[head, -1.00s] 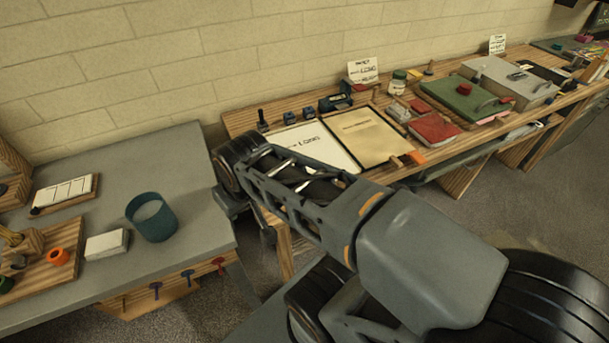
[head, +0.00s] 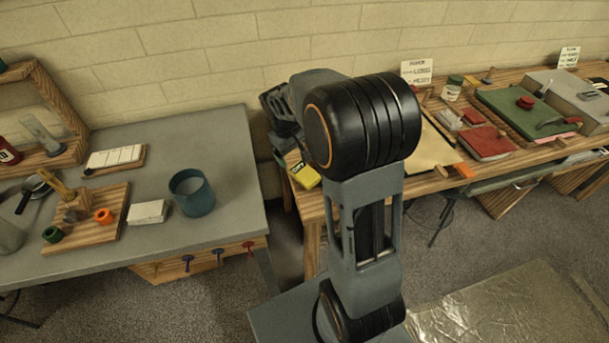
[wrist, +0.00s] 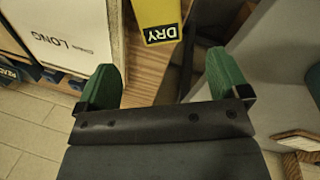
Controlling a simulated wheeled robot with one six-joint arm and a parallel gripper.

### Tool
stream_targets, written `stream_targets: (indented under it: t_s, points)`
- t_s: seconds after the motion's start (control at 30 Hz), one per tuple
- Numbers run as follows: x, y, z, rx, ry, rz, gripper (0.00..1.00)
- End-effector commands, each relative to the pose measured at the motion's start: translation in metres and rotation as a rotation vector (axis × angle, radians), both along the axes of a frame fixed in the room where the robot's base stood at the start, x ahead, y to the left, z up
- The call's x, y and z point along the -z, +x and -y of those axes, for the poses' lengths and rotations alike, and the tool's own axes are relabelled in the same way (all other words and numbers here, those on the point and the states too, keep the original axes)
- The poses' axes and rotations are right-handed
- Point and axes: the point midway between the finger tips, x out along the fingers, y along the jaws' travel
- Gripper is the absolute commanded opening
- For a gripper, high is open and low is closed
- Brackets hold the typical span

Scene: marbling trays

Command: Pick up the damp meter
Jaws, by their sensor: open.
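The damp meter, a yellow block with a dark label reading DRY, lies near the left end of the wooden bench. It shows at the top of the wrist view (wrist: 158,14), partly cut off by the frame edge, and in the head view (head: 305,176) just left of my arm. My gripper (wrist: 165,78) is open and empty in the wrist view, its two green fingertips apart. The meter lies beyond the fingertips, roughly in line with the gap between them, and not between them.
A sheet marked LONG (wrist: 60,25) lies beside the meter in the wrist view. The grey table (head: 225,150) stands to the left, with a teal cup (head: 192,193) and a white block (head: 148,212). A narrow gap separates it from the wooden bench (head: 400,192). A red book (head: 487,143) lies farther right.

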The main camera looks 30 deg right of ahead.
Motion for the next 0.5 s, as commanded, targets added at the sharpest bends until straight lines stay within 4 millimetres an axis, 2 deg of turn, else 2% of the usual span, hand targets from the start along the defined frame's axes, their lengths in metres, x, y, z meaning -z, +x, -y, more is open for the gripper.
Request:
stream_targets:
  t_s: [0.2,0.5]
  points:
    - [0.034,0.001,0.007,0.001,0.001,-0.001,0.94]
    - [0.053,0.001,0.011,0.001,0.001,0.0,0.94]
